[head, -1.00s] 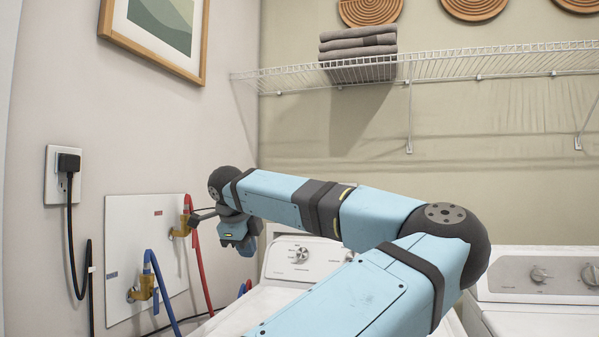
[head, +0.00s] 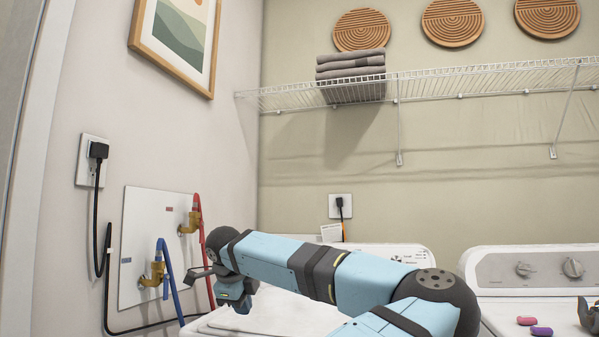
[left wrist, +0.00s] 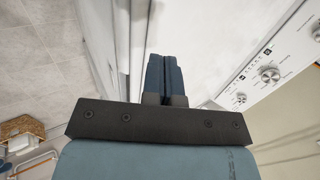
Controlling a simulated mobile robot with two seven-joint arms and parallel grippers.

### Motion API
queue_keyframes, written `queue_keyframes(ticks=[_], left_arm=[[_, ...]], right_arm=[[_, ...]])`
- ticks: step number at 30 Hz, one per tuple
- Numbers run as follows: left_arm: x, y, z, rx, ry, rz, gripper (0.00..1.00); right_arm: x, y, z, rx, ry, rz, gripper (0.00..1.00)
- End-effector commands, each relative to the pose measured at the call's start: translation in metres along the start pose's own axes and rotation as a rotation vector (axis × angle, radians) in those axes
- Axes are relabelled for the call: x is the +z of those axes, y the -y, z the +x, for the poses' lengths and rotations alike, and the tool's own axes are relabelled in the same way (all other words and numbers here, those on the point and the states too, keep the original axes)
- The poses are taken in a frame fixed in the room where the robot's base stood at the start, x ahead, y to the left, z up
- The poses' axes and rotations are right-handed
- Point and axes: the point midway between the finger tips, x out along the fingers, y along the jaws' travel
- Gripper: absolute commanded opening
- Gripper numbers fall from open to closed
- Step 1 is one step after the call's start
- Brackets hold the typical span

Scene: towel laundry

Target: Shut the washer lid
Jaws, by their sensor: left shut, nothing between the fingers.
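The white washer's lid (head: 275,315) shows at the bottom of the head view, partly hidden by my left arm. It looks flat or nearly flat; I cannot tell whether it is fully seated. The washer's control panel (head: 408,254) stands behind the arm, and its knobs (left wrist: 270,74) show in the left wrist view. My left gripper (head: 240,303) points down at the left part of the washer top. In the left wrist view its fingers (left wrist: 165,72) are together and empty beside the white top. I cannot tell whether they touch it.
A second white machine (head: 500,268) stands at the right, with a pink item (head: 526,321) and a purple item (head: 541,331) on top. Red (head: 206,260) and blue (head: 171,280) hoses run down the left wall. A wire shelf (head: 440,84) holds folded grey towels (head: 350,67).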

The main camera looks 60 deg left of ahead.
Motion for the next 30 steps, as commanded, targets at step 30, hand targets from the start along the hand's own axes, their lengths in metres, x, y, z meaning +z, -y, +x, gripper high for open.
queue_keyframes(ticks=[30], left_arm=[[0.007, -0.006, -0.073, -0.001, 0.002, -0.007, 0.00]], right_arm=[[-0.005, 0.014, -0.007, -0.007, 0.084, 0.160, 0.60]])
